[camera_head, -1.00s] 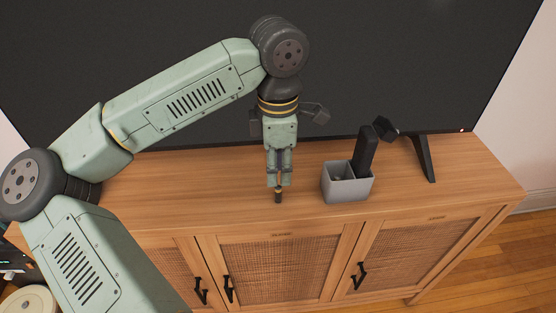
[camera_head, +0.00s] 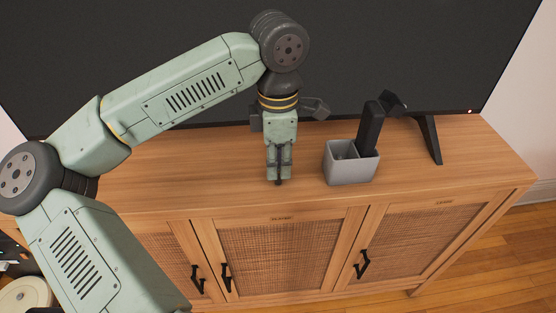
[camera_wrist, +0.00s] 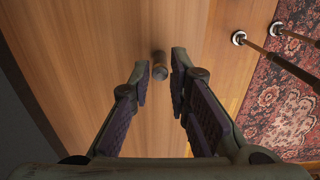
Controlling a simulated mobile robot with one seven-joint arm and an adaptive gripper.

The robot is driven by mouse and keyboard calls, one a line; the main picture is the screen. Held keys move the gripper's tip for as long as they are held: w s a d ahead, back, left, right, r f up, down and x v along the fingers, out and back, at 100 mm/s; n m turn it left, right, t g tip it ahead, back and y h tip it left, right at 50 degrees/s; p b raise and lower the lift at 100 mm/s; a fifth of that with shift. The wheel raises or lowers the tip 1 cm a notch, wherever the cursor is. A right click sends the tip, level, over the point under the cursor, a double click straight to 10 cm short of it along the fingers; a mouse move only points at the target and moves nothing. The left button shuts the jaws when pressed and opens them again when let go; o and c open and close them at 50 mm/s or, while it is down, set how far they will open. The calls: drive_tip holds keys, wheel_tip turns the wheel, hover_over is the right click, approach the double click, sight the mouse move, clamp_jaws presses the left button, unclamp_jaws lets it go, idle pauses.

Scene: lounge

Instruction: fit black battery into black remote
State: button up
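The black battery (camera_wrist: 160,64), small with a coppery band, stands on the wooden cabinet top between my fingertips in the wrist view. In the head view its dark lower end (camera_head: 278,182) shows just under my gripper (camera_head: 278,173); the fingers hide the rest. My gripper (camera_wrist: 161,78) is open, pointing down, with a finger on each side of the battery and narrow gaps visible. The black remote (camera_head: 370,128) stands tilted in a grey box (camera_head: 352,172) to the right of my gripper. Its lower part is hidden in the box, and I cannot make out a battery slot.
A large dark television (camera_head: 400,50) stands behind, with its black foot (camera_head: 430,140) right of the box. The wooden cabinet top (camera_head: 190,175) is clear left of my gripper. Its front edge is close. A patterned rug (camera_wrist: 290,105) lies below in the wrist view.

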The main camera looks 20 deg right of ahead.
clamp_jaws()
drive_tip(key=shift+r, duration=0.1)
drive_tip(key=shift+r+p, duration=1.35)
drive_tip(key=shift+r, duration=1.05)
